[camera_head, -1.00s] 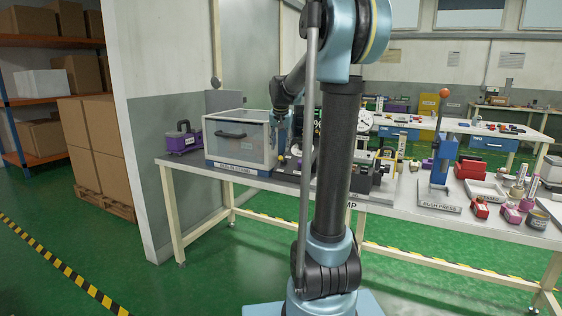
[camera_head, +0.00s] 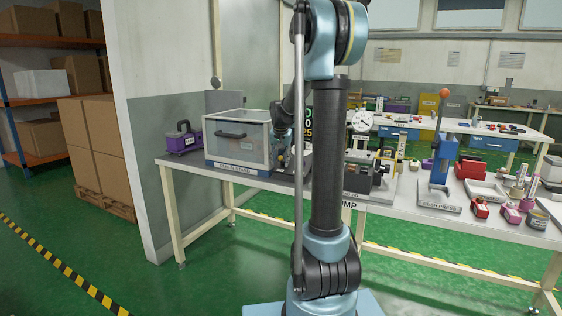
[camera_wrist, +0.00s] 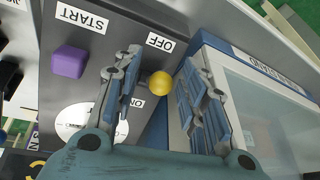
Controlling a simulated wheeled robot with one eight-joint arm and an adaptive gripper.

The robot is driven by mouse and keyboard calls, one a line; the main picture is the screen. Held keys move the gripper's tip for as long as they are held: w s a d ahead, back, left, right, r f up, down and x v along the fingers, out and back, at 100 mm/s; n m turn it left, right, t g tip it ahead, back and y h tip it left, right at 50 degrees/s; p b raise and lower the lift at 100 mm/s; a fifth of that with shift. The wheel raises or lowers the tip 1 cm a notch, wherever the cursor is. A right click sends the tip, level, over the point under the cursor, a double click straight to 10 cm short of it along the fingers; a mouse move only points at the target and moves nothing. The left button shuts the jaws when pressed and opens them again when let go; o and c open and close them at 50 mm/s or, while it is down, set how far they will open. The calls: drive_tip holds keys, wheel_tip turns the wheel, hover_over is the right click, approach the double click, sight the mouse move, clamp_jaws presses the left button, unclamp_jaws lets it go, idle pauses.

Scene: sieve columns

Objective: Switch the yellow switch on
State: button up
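The yellow switch (camera_wrist: 160,84) shows in the wrist view as a round yellow knob on a dark grey panel (camera_wrist: 112,50). A white OFF label (camera_wrist: 161,43) lies just above it. Another small label below and left of it is partly hidden by a finger. My gripper (camera_wrist: 163,62) is open, with one finger on each side of the knob. I see no clear contact, and I cannot tell the depth between knob and fingers.
A purple START button (camera_wrist: 69,62) and a round white sticker (camera_wrist: 80,115) are left of the gripper. The clear-fronted box (camera_head: 238,142) stands close on the right in the wrist view. A dial gauge (camera_head: 361,121) and a blue press (camera_head: 440,152) stand farther right on the bench.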

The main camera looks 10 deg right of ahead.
clamp_jaws()
drive_tip(key=shift+d, duration=0.1)
drive_tip(key=shift+r, duration=0.1)
drive_tip(key=g+y, duration=0.1)
drive_tip(key=w+g+y, duration=0.1)
drive_tip(key=r+g, duration=0.1)
drive_tip(key=g, duration=0.1)
drive_tip(key=shift+w+d+m+y, duration=0.3)
drive_tip(key=shift+d+y, duration=0.1)
drive_tip(key=shift+w+d+r+g+y, duration=0.15)
drive_tip(key=shift+w+g+y, duration=0.1)
drive_tip(key=shift+g+y, duration=0.35)
drive_tip(key=shift+w+d+f+g+y, duration=0.1)
drive_tip(key=shift+w+d+g+y, duration=0.1)
drive_tip(key=shift+g+y, duration=0.4)
drive_tip(key=shift+w+d+r+g+y, duration=0.15)
drive_tip(key=shift+w+g+y, duration=0.15)
drive_tip(key=shift+g, duration=0.5)
drive_tip(key=shift+o, duration=0.9)
unclamp_jaws()
drive_tip(key=shift+f, duration=0.1)
